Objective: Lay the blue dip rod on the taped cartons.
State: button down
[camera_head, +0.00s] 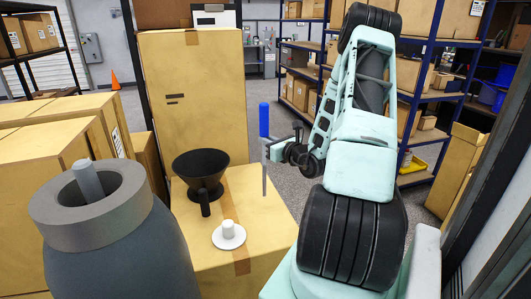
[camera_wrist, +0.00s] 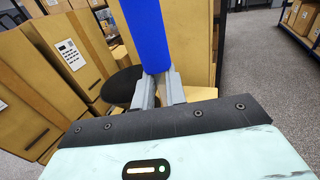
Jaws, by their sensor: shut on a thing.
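The blue dip rod (camera_head: 264,121) stands upright in my gripper (camera_head: 268,150), with its blue handle up and a thin grey shaft pointing down. My gripper is shut on it; in the wrist view the blue handle (camera_wrist: 150,35) rises from between the fingers (camera_wrist: 158,90). The taped carton (camera_head: 262,218) has a brown tape strip across its top. The rod's lower end shows against the right part of that top; I cannot tell whether it touches. A black funnel-shaped cup (camera_head: 201,170) and a white disc with a knob (camera_head: 228,234) stand on the carton.
A tall carton stack (camera_head: 195,95) stands behind the taped carton. More cartons (camera_head: 60,145) are at the left. A large grey cylinder with a ringed top (camera_head: 95,210) fills the front left. Shelves (camera_head: 410,90) stand at the back right. Bare carton top lies right of the cup.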

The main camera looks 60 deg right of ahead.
jog(key=shift+f+p, duration=0.3)
jog(key=shift+f, duration=1.7)
jog(key=shift+f, duration=0.2)
jog(key=c, duration=1.4)
grip_release()
jog(key=shift+c, duration=0.2)
jog(key=shift+r, duration=0.15)
jog(key=b+v, duration=0.4)
jog(key=v, duration=0.8)
